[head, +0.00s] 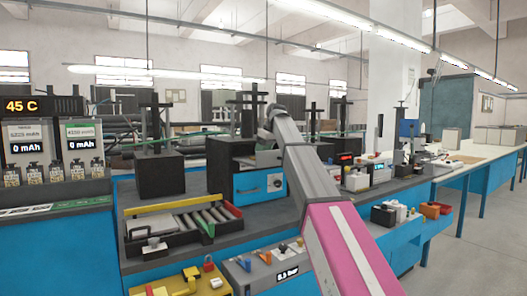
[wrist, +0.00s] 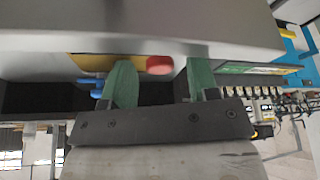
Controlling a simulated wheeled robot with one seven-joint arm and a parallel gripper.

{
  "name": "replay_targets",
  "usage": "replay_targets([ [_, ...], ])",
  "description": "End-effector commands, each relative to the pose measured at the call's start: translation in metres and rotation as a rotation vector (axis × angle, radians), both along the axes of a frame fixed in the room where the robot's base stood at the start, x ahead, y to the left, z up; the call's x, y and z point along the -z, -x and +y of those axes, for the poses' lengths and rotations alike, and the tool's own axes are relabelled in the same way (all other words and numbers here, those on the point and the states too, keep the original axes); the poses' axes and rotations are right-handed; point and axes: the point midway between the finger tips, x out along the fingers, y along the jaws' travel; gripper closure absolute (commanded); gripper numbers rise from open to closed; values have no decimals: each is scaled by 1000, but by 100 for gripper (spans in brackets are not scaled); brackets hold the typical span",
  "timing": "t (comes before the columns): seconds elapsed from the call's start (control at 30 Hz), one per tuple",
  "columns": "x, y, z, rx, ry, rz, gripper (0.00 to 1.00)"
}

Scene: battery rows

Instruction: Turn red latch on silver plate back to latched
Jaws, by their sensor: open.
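In the wrist view, my gripper (wrist: 162,82) is open, with two green fingers spread apart. A red rounded piece (wrist: 160,65), likely the red latch, shows between the fingertips, nearer the right finger. I cannot tell whether a finger touches it. It lies at the edge of a broad silver-grey surface (wrist: 160,28), likely the silver plate, which fills the top of the view. The latch's angle cannot be read. In the head view, my arm reaches to the bench machine with the blue front panel (head: 260,187); my fingers and the red latch cannot be made out there.
In the wrist view, a yellow part (wrist: 90,62) and a blue part (wrist: 97,93) lie close to the left finger. In the head view, a roller tray (head: 183,222) and a black block (head: 160,175) stand left of my arm. Small boxes (head: 385,214) stand to its right.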

Motion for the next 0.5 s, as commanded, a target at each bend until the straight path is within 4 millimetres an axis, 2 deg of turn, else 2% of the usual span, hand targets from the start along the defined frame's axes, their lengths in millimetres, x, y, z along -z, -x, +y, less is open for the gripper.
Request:
replay_targets([
  [0.2, 0, 0, 0, 0, 0, 0, 45],
  [0.27, 0, 0, 0, 0, 0, 0, 65],
  [0.3, 0, 0, 0, 0, 0, 0, 78],
  [0.37, 0, 0, 0, 0, 0, 0, 94],
  [0.5, 0, 0, 0, 1, 0, 0, 94],
])
